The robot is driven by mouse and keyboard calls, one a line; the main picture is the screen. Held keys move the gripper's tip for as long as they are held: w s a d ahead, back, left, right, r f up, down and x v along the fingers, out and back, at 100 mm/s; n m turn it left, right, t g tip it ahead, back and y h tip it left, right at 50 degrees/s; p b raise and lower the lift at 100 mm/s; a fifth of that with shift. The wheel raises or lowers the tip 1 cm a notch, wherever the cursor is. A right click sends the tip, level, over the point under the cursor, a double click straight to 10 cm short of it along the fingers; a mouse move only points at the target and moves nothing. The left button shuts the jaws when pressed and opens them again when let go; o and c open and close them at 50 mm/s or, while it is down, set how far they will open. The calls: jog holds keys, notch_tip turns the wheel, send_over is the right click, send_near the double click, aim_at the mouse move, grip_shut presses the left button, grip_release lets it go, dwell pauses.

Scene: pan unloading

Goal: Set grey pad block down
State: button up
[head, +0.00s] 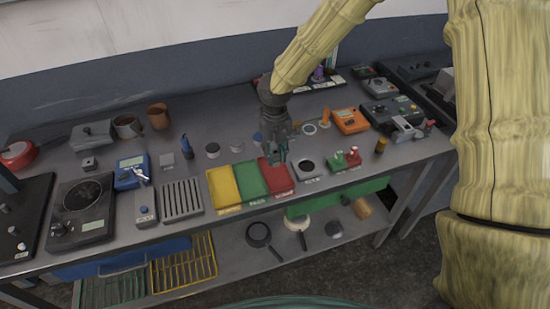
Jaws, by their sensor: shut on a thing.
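My gripper (279,155) points down over the red tray (276,180), at the right of a yellow, green and red row. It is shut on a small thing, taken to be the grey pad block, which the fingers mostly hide. I cannot tell whether it touches the tray. The green tray (251,180) and the yellow tray (224,188) lie just left of the red one and look empty.
A slotted grey rack (181,200) stands left of the trays, and a grey square holder with a dark round opening (306,168) stands right of them. A red and green device (345,160) is farther right. Small cups and instruments crowd the bench behind.

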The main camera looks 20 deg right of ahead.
aim_at(275, 161)
jog(key=shift+f+p, duration=0.85)
jog(key=shift+f, duration=0.9)
jog(key=shift+f, duration=0.15)
jog(key=o, duration=1.1)
jog(key=shift+c, duration=0.2)
notch_tip(275, 161, up, 12)
jog(key=b, duration=0.3)
jog(key=shift+r+b, duration=0.2)
jog(key=shift+b, duration=0.2)
